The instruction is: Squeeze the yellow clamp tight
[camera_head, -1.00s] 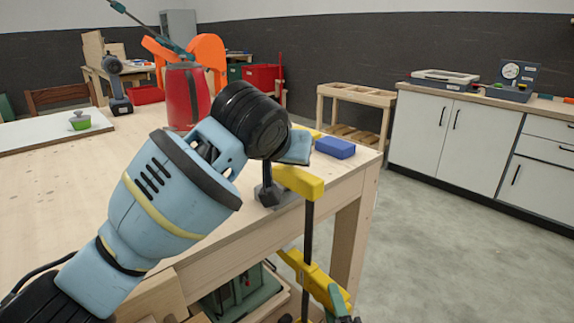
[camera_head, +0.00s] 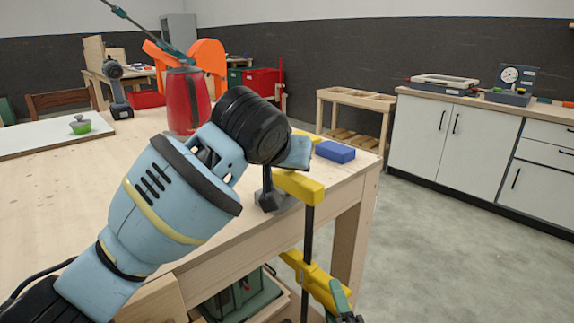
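The yellow clamp has its upper jaw (camera_head: 301,187) at the corner of the wooden workbench, a dark bar below it, and a yellow lower jaw (camera_head: 315,282) under the top. A green part (camera_head: 340,299) with a black end shows at that lower jaw, near the bottom edge. I cannot make out my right gripper's fingers near the black end.
A blue block (camera_head: 335,151) lies on the workbench (camera_head: 60,190) behind the clamp. A red kettle-like thing (camera_head: 187,100) and a drill (camera_head: 117,90) stand farther back. A crate (camera_head: 245,295) sits below the top. The floor to the right is clear up to white cabinets (camera_head: 460,140).

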